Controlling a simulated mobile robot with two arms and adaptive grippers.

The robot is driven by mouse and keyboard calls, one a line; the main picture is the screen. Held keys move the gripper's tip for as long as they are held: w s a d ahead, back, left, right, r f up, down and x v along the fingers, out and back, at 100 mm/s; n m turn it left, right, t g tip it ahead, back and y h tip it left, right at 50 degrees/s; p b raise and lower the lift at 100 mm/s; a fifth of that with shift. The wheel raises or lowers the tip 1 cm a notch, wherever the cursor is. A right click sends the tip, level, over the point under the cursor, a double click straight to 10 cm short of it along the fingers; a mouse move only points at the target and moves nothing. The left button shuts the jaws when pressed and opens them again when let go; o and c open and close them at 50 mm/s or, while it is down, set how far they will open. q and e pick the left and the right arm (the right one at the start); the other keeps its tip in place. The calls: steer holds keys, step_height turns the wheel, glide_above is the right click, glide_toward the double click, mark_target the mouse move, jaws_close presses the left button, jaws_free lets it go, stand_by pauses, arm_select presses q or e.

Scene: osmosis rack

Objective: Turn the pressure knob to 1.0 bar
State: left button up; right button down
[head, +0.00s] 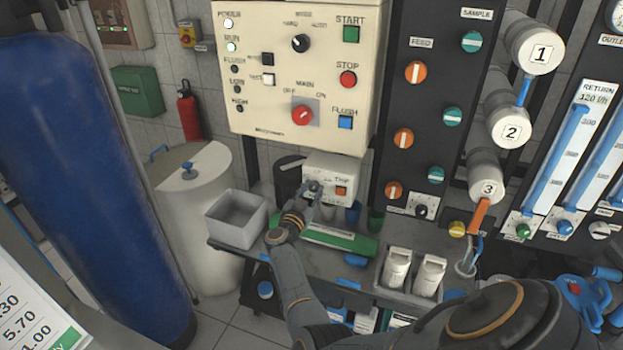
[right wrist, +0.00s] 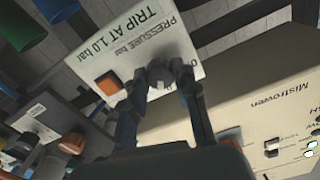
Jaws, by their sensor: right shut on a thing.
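The pressure unit is a small white box (head: 345,168) below the large control panel. Its face (right wrist: 150,35) reads "PRESSURE bar" and "TRIP AT 1.0 bar" in the right wrist view, and it carries an orange square button (right wrist: 108,83). My right gripper (head: 316,192) is at the left part of this face. In the right wrist view its two fingers (right wrist: 160,78) are closed around the small grey pressure knob (right wrist: 158,73). The fingers hide much of the knob and its scale, so I cannot read its setting. My left gripper is not in view.
The large cream control panel (head: 270,125) with buttons and switches hangs just above. White bottles (head: 397,268) stand right. Feed and sample valves line the dark panel.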

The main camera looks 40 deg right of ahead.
mark_target(311, 165)
steer(key=n+p, duration=0.2)
steer(key=n, duration=0.1)
steer(key=shift+r, duration=0.1)
steer(key=shift+n+p, duration=0.7)
steer(key=c, duration=1)
jaws_free()
steer(key=shift+f, duration=0.2)
steer(key=shift+r, duration=0.1)
steer(key=shift+r, duration=4.95)
